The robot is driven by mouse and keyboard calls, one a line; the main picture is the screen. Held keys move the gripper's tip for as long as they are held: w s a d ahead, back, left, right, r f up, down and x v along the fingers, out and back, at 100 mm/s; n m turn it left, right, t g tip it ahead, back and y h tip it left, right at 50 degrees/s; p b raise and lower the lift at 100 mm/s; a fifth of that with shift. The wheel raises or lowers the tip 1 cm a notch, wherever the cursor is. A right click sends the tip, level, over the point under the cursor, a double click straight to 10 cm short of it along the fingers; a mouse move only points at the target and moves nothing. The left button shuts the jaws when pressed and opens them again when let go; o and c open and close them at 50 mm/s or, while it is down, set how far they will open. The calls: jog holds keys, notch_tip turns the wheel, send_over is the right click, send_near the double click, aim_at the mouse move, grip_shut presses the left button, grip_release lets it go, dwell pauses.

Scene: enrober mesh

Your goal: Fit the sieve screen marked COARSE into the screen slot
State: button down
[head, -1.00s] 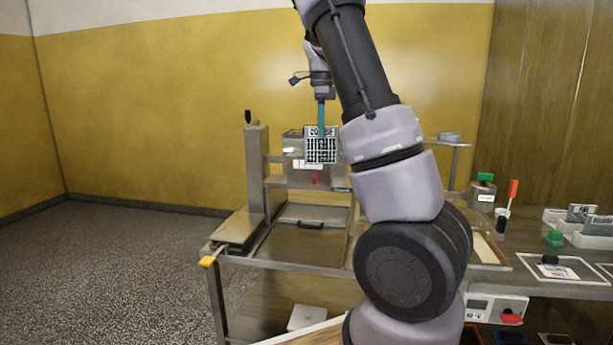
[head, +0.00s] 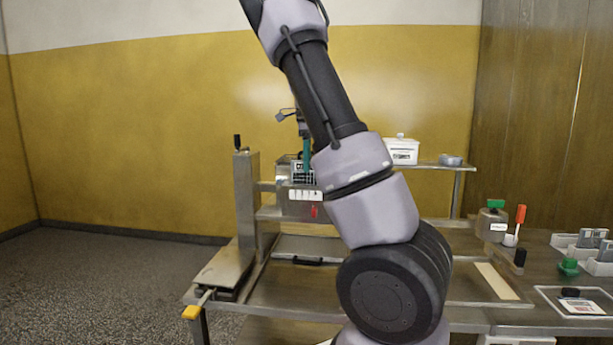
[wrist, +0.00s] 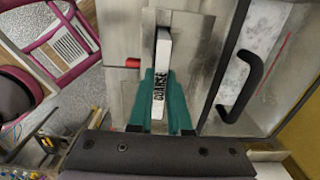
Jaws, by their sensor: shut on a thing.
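My gripper has teal fingers, seen in the wrist view (wrist: 160,82) and partly in the head view (head: 306,150). It is shut on the COARSE sieve screen (wrist: 163,60), a thin pale plate seen edge-on with its black lettering facing up. In the head view, the upper part of the screen (head: 303,178) shows just above the steel housing (head: 292,208); my arm hides its right side. The screen's lower part is out of sight there, and I cannot tell whether it is inside the slot or behind the housing front.
A red part (head: 313,211) sticks out of the housing front. A steel column (head: 246,200) stands left of it. A black handle (wrist: 242,82) lies close right of my fingers. A white box (head: 402,151) stands on the back shelf; several small items fill the right bench.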

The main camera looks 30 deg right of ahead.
aim_at(307, 179)
jog(key=shift+f, duration=1.7)
jog(key=shift+f, duration=0.1)
jog(key=c, duration=0.9)
grip_release()
jog(key=shift+o, duration=0.2)
